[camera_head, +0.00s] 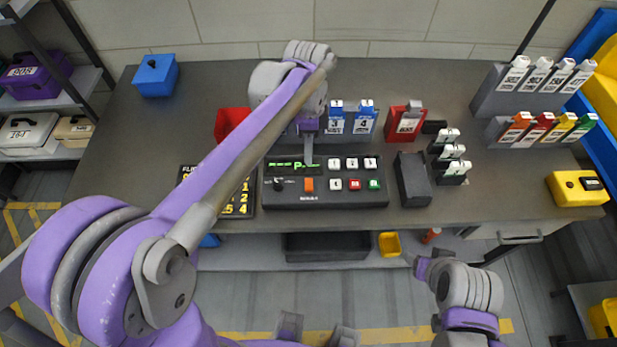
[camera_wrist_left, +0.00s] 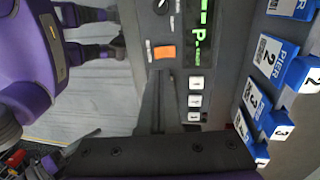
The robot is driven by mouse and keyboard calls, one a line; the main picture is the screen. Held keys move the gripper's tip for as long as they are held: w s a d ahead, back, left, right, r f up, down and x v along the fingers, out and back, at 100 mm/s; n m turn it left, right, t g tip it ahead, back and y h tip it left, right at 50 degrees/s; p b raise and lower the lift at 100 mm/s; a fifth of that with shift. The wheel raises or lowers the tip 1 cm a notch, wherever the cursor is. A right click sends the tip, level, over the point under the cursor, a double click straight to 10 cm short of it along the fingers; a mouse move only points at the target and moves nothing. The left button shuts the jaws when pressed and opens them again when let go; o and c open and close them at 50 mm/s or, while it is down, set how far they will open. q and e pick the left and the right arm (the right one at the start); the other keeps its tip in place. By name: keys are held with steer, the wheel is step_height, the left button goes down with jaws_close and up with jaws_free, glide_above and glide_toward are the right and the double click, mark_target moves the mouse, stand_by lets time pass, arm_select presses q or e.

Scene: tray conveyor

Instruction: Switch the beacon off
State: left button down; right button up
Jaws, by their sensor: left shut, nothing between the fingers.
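The control console (camera_head: 325,198) stands near the front edge of the worktable, with a green lit display (camera_head: 292,165). It carries an orange switch (camera_head: 309,184), a dark knob (camera_head: 279,183) and several small white, red and green keys. The orange switch also shows in the left wrist view (camera_wrist_left: 165,52). I cannot pick out a separate beacon lamp for certain. My left gripper (camera_head: 309,161) is shut and empty, pointing down over the console's display area; whether it touches is unclear. My right gripper (camera_head: 418,264) hangs before the table's front edge, its fingers unclear.
Blue tags (camera_head: 365,112) stand in a holder behind the console. A red bin (camera_head: 230,122) and black scoreboard (camera_head: 240,203) are to the left. A dark box (camera_head: 413,180) stands to the right. A yellow button box (camera_head: 577,189) sits at the far right. The table's left side is mostly clear.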

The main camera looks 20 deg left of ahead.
mark_target(309, 187)
arm_select(q)
steer(key=f, duration=0.3)
steer(key=s+f, duration=0.1)
steer(key=f, duration=0.5)
steer(key=shift+s+d+f, duration=0.1)
steer(key=shift+s+d, duration=0.1)
arm_select(e)
steer(key=shift+f, duration=0.25)
steer(key=shift+f, duration=0.1)
